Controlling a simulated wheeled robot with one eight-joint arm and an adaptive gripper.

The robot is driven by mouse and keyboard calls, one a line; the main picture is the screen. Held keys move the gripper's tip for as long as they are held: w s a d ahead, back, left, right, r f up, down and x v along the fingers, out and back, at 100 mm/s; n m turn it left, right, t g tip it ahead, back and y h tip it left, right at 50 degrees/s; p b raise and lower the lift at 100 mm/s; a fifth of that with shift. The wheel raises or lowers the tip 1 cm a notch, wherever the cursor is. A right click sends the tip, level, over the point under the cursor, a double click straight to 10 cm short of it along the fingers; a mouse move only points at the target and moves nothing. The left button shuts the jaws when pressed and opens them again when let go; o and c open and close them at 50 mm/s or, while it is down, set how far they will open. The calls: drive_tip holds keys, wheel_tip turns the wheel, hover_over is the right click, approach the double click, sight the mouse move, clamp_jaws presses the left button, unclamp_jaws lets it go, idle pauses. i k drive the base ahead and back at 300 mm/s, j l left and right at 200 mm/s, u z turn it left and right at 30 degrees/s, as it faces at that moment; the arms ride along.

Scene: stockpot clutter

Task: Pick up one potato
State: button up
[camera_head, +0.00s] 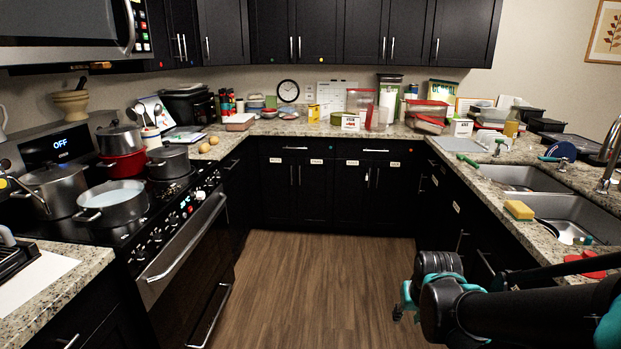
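Two light-brown potatoes lie on the granite counter to the right of the stove: a nearer potato (204,148) and a farther potato (213,140). They sit close together, near the counter's front edge. My gripper (405,300) is at the lower right, in front of the right-hand cabinets and over the floor. It is far from the potatoes. Its fingers are small and partly hidden behind my dark arm, so I cannot tell whether they are open or shut.
The stove (140,235) at left holds several pots, including an open pot (112,203) of pale liquid and a red pot (122,165). Containers crowd the back counter. Sinks (575,215) and a yellow sponge (518,210) are at right. The wooden floor (300,280) between is clear.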

sight(204, 147)
drive_tip(key=i+u, duration=0.15)
drive_tip(key=i, duration=0.45)
drive_tip(key=i+l+u, duration=0.15)
drive_tip(key=i, duration=0.45)
drive_tip(key=i+l+u, duration=0.1)
drive_tip(key=i, duration=0.5)
